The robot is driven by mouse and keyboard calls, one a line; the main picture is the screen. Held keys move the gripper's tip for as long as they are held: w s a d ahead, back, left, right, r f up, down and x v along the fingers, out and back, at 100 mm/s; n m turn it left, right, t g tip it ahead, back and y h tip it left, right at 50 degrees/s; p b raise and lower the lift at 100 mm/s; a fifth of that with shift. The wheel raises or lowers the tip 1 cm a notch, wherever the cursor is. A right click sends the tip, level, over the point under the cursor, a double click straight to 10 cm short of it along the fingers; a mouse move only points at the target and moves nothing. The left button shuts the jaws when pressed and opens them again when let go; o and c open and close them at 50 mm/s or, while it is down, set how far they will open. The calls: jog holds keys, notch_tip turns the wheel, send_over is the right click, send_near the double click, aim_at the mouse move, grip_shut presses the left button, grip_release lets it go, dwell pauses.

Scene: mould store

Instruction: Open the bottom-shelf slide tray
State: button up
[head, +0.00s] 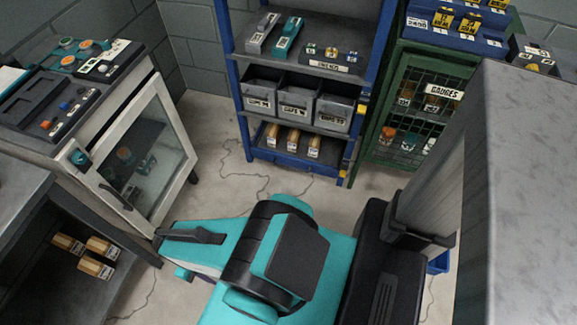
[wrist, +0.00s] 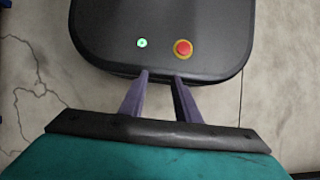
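The blue shelf rack (head: 231,110) stands at the back middle in the head view. In the head view my teal arm is in the foreground, and the fingertips cannot be made out.
Grey labelled bins (head: 297,98) fill the rack's middle level. A green mesh cabinet (head: 400,60) stands to its right. A white-framed glass-door cabinet (head: 165,95) and a dark bench (head: 22,190) are at the left. Cracked concrete floor (head: 225,175) before the rack is clear.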

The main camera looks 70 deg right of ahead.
aim_at(291, 167)
jog(key=w+d+f+t+b, duration=0.1)
jog(key=w+d+f+b, duration=0.35)
jog(key=d, duration=0.45)
jog(key=w+d+f+b, duration=0.3)
jog(key=w+d+b, duration=0.25)
jog(key=d, duration=0.45)
jog(key=w+d+f+t+b, duration=0.1)
jog(key=w+d+f+b, duration=0.25)
jog(key=d+b, duration=0.4)
jog(key=s+d+f+h+b, duration=0.15)
jog(key=d+b, duration=0.55)
jog(key=d, duration=1.5)
jog(key=s+d+r+b, duration=0.1)
jog(key=s+d+b, duration=0.1)
jog(key=s+d, duration=0.2)
jog(key=s+d+r+g+b, duration=0.1)
jog(key=s+d+b, duration=0.2)
jog(key=d, duration=0.8)
jog(key=shift+s+d+h, duration=0.25)
jog(key=shift+s+h, duration=0.2)
jog(key=shift+s, duration=0.65)
jog(key=b+x, duration=0.5)
jog(key=x, duration=0.9)
jog(key=shift+b, duration=0.4)
